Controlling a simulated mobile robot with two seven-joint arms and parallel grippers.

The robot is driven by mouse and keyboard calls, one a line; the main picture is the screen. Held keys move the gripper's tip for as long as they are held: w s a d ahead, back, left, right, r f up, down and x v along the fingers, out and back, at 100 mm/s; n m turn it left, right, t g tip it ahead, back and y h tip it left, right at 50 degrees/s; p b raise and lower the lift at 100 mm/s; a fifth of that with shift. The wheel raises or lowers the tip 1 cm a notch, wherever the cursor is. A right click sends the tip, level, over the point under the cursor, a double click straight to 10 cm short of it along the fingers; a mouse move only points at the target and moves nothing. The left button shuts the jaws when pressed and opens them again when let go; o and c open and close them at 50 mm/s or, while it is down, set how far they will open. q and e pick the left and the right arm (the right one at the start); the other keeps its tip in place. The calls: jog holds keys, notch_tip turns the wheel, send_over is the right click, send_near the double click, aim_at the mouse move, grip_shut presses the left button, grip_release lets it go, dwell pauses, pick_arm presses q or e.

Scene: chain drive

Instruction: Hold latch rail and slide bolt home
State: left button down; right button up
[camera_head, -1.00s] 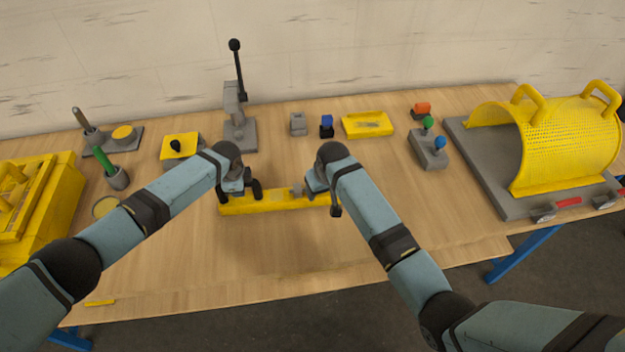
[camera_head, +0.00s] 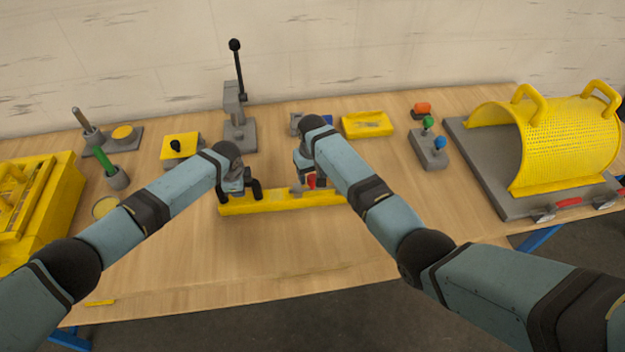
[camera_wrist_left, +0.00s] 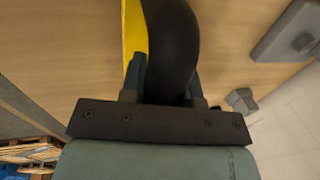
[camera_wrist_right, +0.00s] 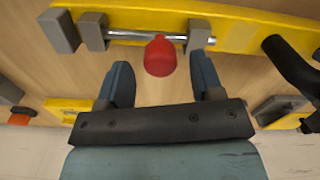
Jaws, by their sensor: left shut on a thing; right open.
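The yellow latch rail (camera_head: 280,204) lies across the middle of the bench. My left gripper (camera_head: 238,188) is shut on the rail's black handle (camera_head: 256,190); the curved handle (camera_wrist_left: 172,45) fills the gap between the fingers in the left wrist view. The bolt is a silver rod (camera_wrist_right: 135,36) with a red knob (camera_wrist_right: 159,58), running through grey blocks (camera_wrist_right: 93,31) on the rail. My right gripper (camera_wrist_right: 161,72) is open, one finger on each side of the knob, with clear gaps. In the head view the knob (camera_head: 311,181) shows small, partly covered by the right gripper.
Behind the rail stand a grey lever press (camera_head: 238,130), a yellow tray (camera_head: 367,124) and a block with green and blue knobs (camera_head: 430,150). A yellow mesh guard (camera_head: 565,145) stands at right, a yellow box (camera_head: 40,215) at left.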

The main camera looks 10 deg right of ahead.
aim_at(313, 176)
jog(key=shift+f, duration=1.6)
grip_shut()
jog(key=d, duration=0.5)
jog(key=shift+s+d, duration=0.1)
pick_arm(q)
jog(key=shift+a, duration=0.1)
pick_arm(e)
grip_release()
